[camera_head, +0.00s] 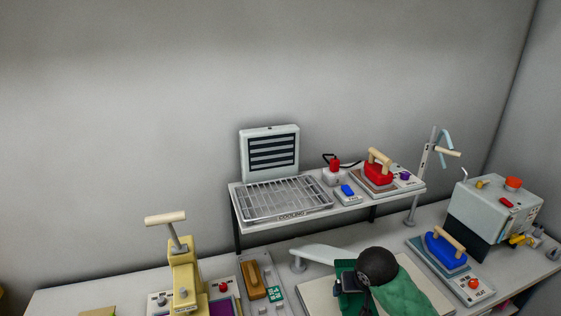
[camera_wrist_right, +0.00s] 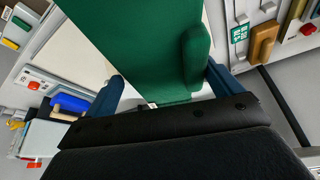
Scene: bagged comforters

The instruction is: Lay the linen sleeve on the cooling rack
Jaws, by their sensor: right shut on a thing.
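The linen sleeve looks like the green cloth (camera_head: 405,293) over the pale board at the front of the bench. Its middle is hidden behind my dark right gripper (camera_head: 352,284) and round wrist in the head view. In the right wrist view the green sleeve (camera_wrist_right: 140,35) lies between the blue fingers of my right gripper (camera_wrist_right: 165,88), with a rolled edge at its right. This gripper is shut on it. I cannot tell whether the sleeve touches the board. The cooling rack (camera_head: 285,197) is an empty wire grid on the raised shelf behind. My left gripper is out of view.
A grey vent panel (camera_head: 270,153) stands behind the rack. A red iron (camera_head: 379,174) and small boxes share the shelf to its right. A pale arm-shaped board (camera_head: 330,257) stands below the shelf. A yellow press (camera_head: 185,268) is left, a blue iron (camera_head: 444,250) right.

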